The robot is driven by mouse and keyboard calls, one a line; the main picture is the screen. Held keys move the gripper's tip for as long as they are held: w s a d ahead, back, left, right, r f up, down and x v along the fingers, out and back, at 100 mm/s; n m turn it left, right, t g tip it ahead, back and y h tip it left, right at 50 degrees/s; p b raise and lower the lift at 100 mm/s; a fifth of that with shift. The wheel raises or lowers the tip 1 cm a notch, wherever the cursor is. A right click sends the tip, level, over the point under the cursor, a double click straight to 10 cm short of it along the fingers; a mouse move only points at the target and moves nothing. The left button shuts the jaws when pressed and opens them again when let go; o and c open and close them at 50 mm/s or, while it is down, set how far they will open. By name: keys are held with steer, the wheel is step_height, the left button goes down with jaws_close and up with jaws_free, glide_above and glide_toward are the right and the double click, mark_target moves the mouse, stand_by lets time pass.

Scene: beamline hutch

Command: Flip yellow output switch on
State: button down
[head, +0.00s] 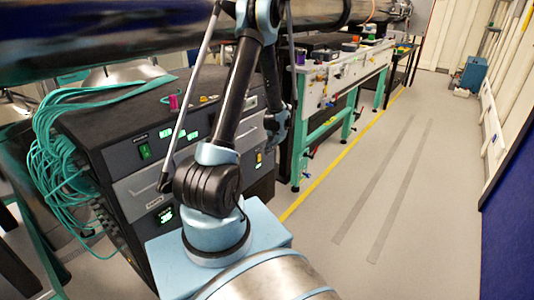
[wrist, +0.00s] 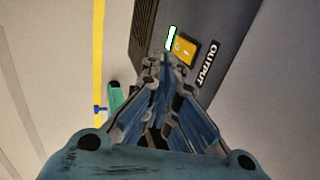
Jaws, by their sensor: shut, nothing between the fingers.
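The yellow output switch (wrist: 184,48) is a small yellow rocker on the dark panel, beside the white OUTPUT label (wrist: 207,63) in the wrist view. My gripper (wrist: 164,60) is shut and empty, its fingertips just in front of the switch's near edge and overlapping its lower left in the picture. I cannot tell whether they touch it. Which way the rocker is tilted is not clear. In the head view the switch is a small yellow patch (head: 258,157) on the rack's right front, just below my gripper (head: 271,143).
A bright white-green strip (wrist: 171,37) sits beside the switch. The rack (head: 125,150) also carries a green switch (head: 145,152) and green displays. Teal cables (head: 60,130) hang at its left. A teal-legged bench (head: 330,90) stands behind. The floor at right is clear.

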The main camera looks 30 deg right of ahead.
steer(key=w+a+v, duration=0.1)
steer(key=v, duration=0.7)
steer(key=shift+d+r, duration=0.3)
steer(key=shift+r, duration=0.15)
